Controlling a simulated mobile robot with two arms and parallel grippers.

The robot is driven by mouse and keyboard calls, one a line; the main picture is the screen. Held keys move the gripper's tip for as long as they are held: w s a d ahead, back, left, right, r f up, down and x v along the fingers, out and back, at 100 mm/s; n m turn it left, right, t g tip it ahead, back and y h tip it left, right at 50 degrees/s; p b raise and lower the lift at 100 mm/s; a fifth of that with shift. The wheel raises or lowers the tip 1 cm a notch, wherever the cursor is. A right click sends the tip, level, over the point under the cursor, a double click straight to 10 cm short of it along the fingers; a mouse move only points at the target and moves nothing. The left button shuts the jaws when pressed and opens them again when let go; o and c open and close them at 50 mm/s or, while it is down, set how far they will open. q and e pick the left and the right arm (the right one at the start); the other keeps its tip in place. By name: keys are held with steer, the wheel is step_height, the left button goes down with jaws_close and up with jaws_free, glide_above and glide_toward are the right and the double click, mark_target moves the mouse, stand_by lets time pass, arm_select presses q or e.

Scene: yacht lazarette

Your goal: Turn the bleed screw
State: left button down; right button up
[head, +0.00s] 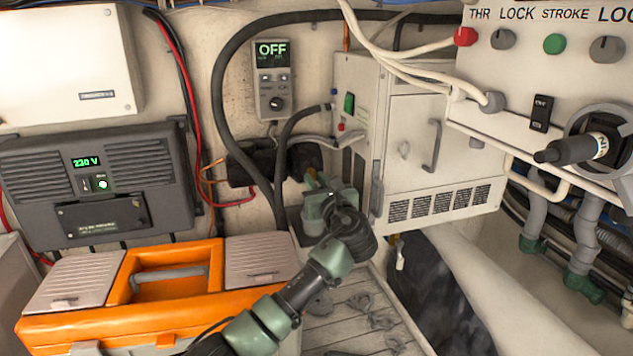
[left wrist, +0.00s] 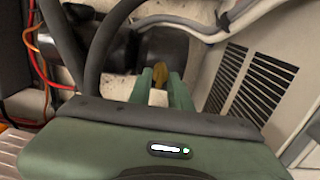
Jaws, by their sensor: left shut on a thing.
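My left arm comes in from the bottom of the head view. Its green gripper (head: 325,195) is at the back, beside the pale cabinet and in front of dark fittings on the wall. In the left wrist view the two green fingers (left wrist: 160,82) stand on either side of a small brass-yellow piece (left wrist: 158,69), which looks like the bleed screw, and are shut on it. The piece is partly hidden by the fingers, and its turn angle cannot be told. My right gripper is in neither view.
An orange toolbox (head: 170,320) stands at the front left. The pale cabinet (head: 408,140) with a vent is close on the gripper's right. A black hose (head: 218,90) loops down behind it. A control panel (head: 575,75) hangs at the upper right.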

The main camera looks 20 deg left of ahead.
arm_select(q)
steer(key=shift+a+r+m, duration=0.1)
steer(key=shift+r+m, duration=0.2)
steer(key=shift+r, duration=0.1)
steer(key=c, duration=1.5)
jaws_free()
steer(key=shift+c, duration=0.2)
steer(key=shift+o, duration=1.2)
steer(key=shift+f, duration=0.1)
steer(key=shift+w+f, duration=0.1)
steer(key=shift+f, duration=0.1)
steer(key=b+v, duration=0.3)
steer(key=v, duration=0.4)
steer(key=shift+s+d, duration=0.2)
steer(key=shift+s, duration=0.1)
steer(key=shift+f, duration=0.1)
